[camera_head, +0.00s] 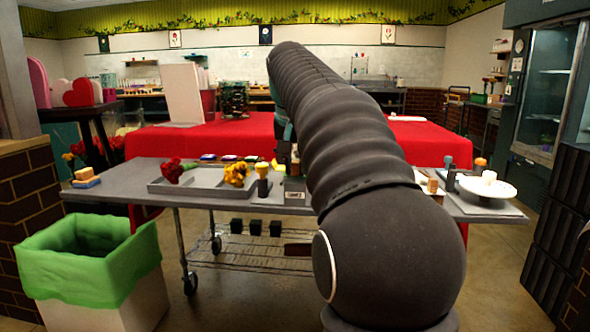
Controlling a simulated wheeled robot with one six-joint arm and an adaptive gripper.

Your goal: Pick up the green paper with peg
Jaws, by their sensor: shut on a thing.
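My gripper (285,158) shows only in part, as a small dark shape left of my arm, above the back edge of the grey steel table (120,183). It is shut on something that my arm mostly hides. I cannot make out a green paper with a peg anywhere in this view, so I cannot tell whether it is the held thing. A dark box with a white label (294,191) stands on the table just below the gripper. A dark peg-like piece with a yellow top (262,182) stands left of that box.
A grey tray (205,186) holds red flowers (174,170) and yellow flowers (237,174). Sponge-like blocks (86,178) lie at the table's left end. A white dish (487,188) stands at the right. A green-lined bin (90,262) stands front left. A red-covered table (200,138) is behind.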

